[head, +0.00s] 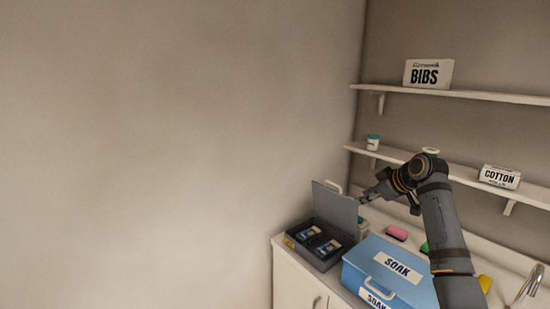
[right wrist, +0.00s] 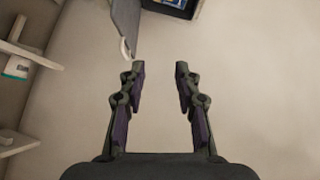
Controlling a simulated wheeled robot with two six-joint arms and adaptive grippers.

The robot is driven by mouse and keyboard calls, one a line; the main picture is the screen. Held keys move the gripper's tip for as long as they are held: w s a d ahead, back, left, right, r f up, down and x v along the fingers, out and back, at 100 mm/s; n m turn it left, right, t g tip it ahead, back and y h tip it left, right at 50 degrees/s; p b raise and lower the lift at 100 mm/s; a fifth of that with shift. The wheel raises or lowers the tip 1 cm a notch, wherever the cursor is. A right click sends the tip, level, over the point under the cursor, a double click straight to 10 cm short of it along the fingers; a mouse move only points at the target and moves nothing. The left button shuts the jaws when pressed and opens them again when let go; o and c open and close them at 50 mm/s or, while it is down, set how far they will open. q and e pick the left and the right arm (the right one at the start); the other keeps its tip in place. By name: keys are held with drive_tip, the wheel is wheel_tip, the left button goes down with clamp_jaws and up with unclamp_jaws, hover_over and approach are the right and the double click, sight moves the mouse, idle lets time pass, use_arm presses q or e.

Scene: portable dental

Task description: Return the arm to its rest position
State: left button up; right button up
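My right arm (head: 440,220) rises from the lower right in the head view and bends toward the left at its top. Its gripper (head: 370,196) is small and dark there, in the air near the raised lid of a grey case. In the right wrist view the right gripper (right wrist: 159,72) has its two fingers apart with nothing between them. My left gripper and left arm do not show in either view.
The open grey case (head: 318,246) holds blue packs. A blue SOAK box (head: 392,270) stands beside it. Shelves carry a BIBS box (head: 428,74), a COTTON box (head: 499,177) and a small jar (head: 373,142). A tap (head: 530,284) is at far right. The left side is bare wall.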

drive_tip(key=s+a+f+m+g+h, duration=0.1)
drive_tip(key=s+f, duration=0.2)
drive_tip(key=f, duration=0.5)
drive_tip(key=s+a+f+m+g, duration=0.1)
drive_tip(key=s+f, duration=0.2)
drive_tip(key=f, duration=0.5)
drive_tip(key=s+a+f+m+g+h, duration=0.1)
drive_tip(key=s+a+f+m+h, duration=0.1)
drive_tip(key=s+f, duration=1.25)
drive_tip(key=s+m+g+h, duration=0.2)
drive_tip(key=s+m, duration=0.2)
drive_tip(key=s, duration=1.6)
drive_tip(key=s+d+f+g+b, duration=0.1)
drive_tip(key=s+f, duration=0.1)
drive_tip(key=f, duration=1.3)
drive_tip(key=s+d+f, duration=0.2)
drive_tip(key=f, duration=1.2)
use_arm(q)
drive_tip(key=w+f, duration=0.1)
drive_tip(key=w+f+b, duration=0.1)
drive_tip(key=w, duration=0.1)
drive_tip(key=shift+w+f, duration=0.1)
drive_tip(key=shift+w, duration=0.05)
use_arm(e)
drive_tip(key=s+f+g, duration=0.1)
drive_tip(key=s+f, duration=1.4)
drive_tip(key=s, duration=0.2)
drive_tip(key=shift+s+d+f, duration=0.15)
drive_tip(key=shift+d+f, duration=0.15)
drive_tip(key=shift+f, duration=0.05)
